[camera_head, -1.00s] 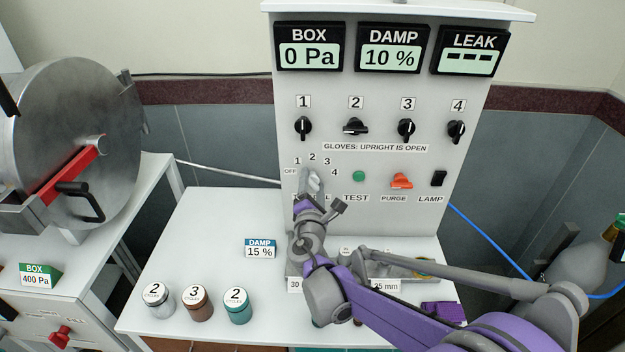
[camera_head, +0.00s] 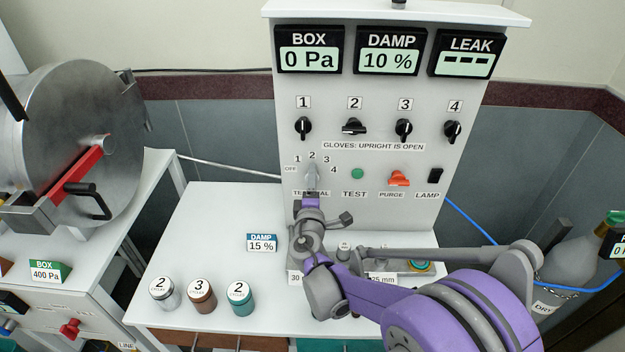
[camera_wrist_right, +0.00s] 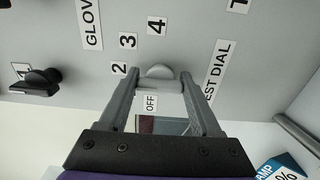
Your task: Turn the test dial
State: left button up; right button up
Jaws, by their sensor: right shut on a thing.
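The test dial (camera_head: 312,176) is a light grey knob on the white panel, ringed by the marks OFF, 1, 2, 3 and 4. Its pointer looks about upright, near the 2 in the head view. My right gripper (camera_head: 311,192) is at the dial from below, shut on the knob, and covers part of the TEST DIAL label. In the right wrist view the knob (camera_wrist_right: 159,71) shows between the two grey fingertips (camera_wrist_right: 160,80), with the OFF label between the fingers. My left gripper is not in view.
A green TEST button (camera_head: 358,174), orange PURGE knob (camera_head: 399,178) and black LAMP switch (camera_head: 435,175) sit right of the dial. Glove knobs (camera_head: 353,126) are above. Several lidded jars (camera_head: 202,294) and a DAMP 15 % sign (camera_head: 262,243) stand on the white table (camera_head: 205,225).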

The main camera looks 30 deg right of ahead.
dwell(0.4)
jog(key=o, duration=1.4)
jog(key=v, duration=1.1)
jog(key=shift+d, duration=0.1)
jog(key=shift+f, duration=0.1)
